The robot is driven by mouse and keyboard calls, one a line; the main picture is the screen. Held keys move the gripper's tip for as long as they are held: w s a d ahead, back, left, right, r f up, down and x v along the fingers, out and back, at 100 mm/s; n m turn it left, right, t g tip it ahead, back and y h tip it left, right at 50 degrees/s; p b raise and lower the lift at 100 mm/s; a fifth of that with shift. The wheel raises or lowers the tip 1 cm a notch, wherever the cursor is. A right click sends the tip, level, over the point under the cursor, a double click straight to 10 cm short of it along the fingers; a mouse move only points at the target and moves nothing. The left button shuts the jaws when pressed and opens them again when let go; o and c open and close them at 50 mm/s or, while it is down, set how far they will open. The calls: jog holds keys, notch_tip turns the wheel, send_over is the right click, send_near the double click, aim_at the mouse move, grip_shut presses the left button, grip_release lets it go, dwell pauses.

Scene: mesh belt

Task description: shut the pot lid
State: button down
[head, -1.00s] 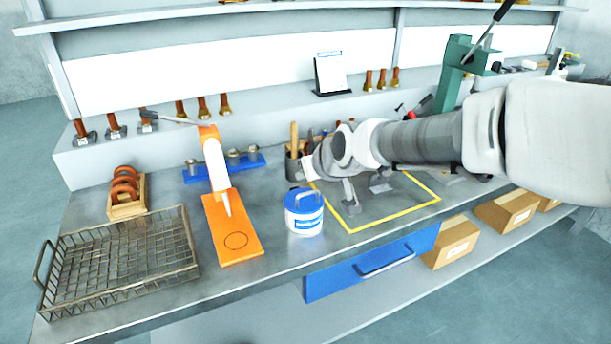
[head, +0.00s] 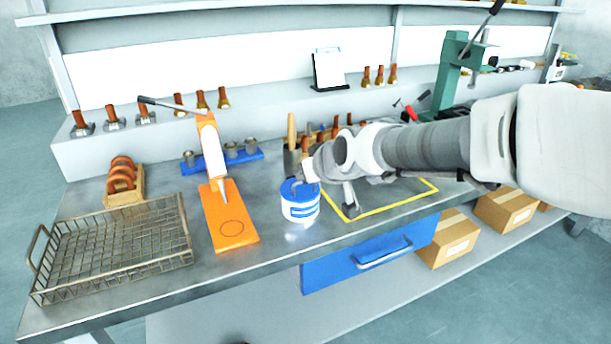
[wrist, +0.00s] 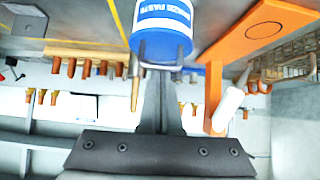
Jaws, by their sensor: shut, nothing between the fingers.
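The pot (head: 300,212) is a small white tub with a blue label and a blue lid (head: 288,190), upright on the bench. In the wrist view the pot (wrist: 163,14) is at the top, upside down, with its lid (wrist: 165,44) and the grey lid handle (wrist: 148,62) facing my fingers. The lid is on the pot's top; I cannot tell whether it is fully seated. My gripper (head: 303,180) is at the lid's right side in the head view, partly covering it. In the wrist view my gripper (wrist: 161,78) is shut and empty, close to the handle; contact is unclear.
An orange stand (head: 232,228) with a white cartridge is left of the pot, and a wire basket (head: 112,250) is farther left. A cup of tools (head: 291,160) stands behind. A yellow-outlined area (head: 392,206) lies to the right, under my arm. A blue drawer (head: 370,252) is below.

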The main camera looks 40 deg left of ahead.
aim_at(307, 195)
jog(key=shift+s+d+f, duration=0.1)
jog(key=shift+d+f, duration=0.25)
jog(key=shift+f, duration=0.3)
jog(key=shift+d+f, duration=0.3)
jog(key=shift+f, duration=0.3)
jog(key=r+p, duration=0.1)
jog(key=r, duration=0.1)
jog(key=r+p, duration=0.1)
jog(key=r, duration=0.1)
jog(key=a+r, duration=0.1)
jog(key=shift+w+a+r+p, duration=0.1)
jog(key=shift+w+r+p, duration=0.25)
jog(key=shift+r+p, duration=0.05)
jog(key=s+d+f, duration=0.4)
jog(key=d, duration=0.3)
jog(key=shift+f+p, duration=0.15)
jog(key=shift+p, duration=0.2)
jog(key=shift+d, duration=0.15)
